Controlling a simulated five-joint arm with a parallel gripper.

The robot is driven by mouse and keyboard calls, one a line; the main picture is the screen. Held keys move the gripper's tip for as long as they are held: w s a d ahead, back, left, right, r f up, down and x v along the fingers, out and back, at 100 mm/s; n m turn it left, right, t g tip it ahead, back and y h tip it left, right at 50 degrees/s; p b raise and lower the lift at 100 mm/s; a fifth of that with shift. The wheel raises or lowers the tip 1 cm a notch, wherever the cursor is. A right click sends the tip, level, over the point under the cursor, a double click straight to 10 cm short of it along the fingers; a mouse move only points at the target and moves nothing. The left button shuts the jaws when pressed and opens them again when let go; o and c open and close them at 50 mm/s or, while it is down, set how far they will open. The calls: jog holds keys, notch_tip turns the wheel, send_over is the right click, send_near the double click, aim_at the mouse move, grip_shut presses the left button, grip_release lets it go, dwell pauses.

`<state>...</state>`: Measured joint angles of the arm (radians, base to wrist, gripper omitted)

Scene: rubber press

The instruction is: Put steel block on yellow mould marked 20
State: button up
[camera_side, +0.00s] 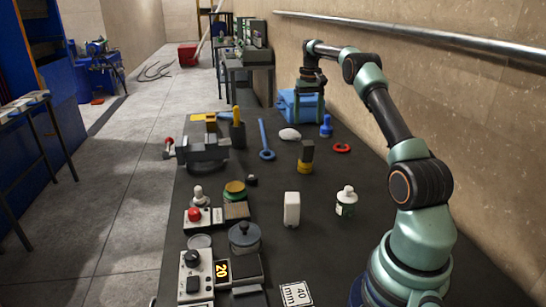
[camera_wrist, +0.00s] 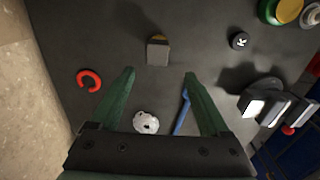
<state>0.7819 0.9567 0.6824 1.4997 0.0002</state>
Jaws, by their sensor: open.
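A dark grey block (camera_side: 307,149), which looks like the steel block, stands upright on a short yellow round piece (camera_side: 305,168) in the side view. In the wrist view the block (camera_wrist: 158,52) is ahead of my fingertips and roughly centred between them, with a sliver of yellow at its far edge. No number is legible on that yellow piece.
A vise (camera_side: 205,150) stands left. A white box (camera_side: 292,208), white bottle (camera_side: 346,200) and black K piece (camera_wrist: 239,41) are nearer the front.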

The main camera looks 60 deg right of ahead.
jog(key=w+a+r+n+t, duration=0.1)
jog(key=a+r, duration=0.3)
jog(key=a, duration=0.3)
jog(key=a+r+n+t+h, duration=0.1)
jog(key=a+r+n, duration=0.15)
jog(key=a, duration=0.45)
jog(key=w+a+r+n, duration=0.1)
jog(key=a+r, duration=0.4)
jog(key=a, duration=0.1)
jog(key=s+a+f+n+t, duration=0.1)
jog(key=s+a+f+n, duration=0.1)
jog(key=s+a, duration=0.5)
jog(key=s+a+f+n+t+y, duration=0.1)
jog(key=s+a, duration=0.5)
jog(key=a, duration=0.7)
jog(key=shift+s+f+n+t, duration=0.4)
jog(key=shift+f+n+t, duration=0.4)
jog(key=shift+f, duration=0.1)
